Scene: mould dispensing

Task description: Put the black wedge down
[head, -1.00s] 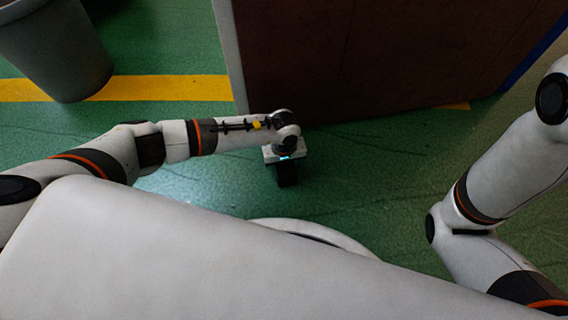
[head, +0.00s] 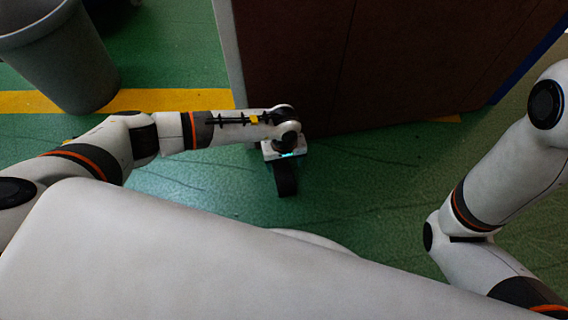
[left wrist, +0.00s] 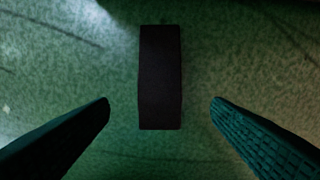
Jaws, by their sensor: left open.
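The black wedge (head: 286,180) shows as a dark block just below my left gripper (head: 284,155) in the head view. In the left wrist view, the wedge (left wrist: 160,78) appears as an upright dark rectangle against the green floor. The fingers of my left gripper (left wrist: 160,102) are spread wide, one on each side, with clear gaps between them and the wedge. The wedge looks free of both fingers and seems to rest on the floor. In the head view the left fingers are hidden beneath the wrist. My right gripper is outside the picture.
A dark brown cabinet (head: 400,70) with a pale side edge stands just beyond my left gripper. A grey bin (head: 62,60) stands at the upper left. A yellow line (head: 160,99) crosses the green floor (head: 370,175). Open floor lies right of the wedge.

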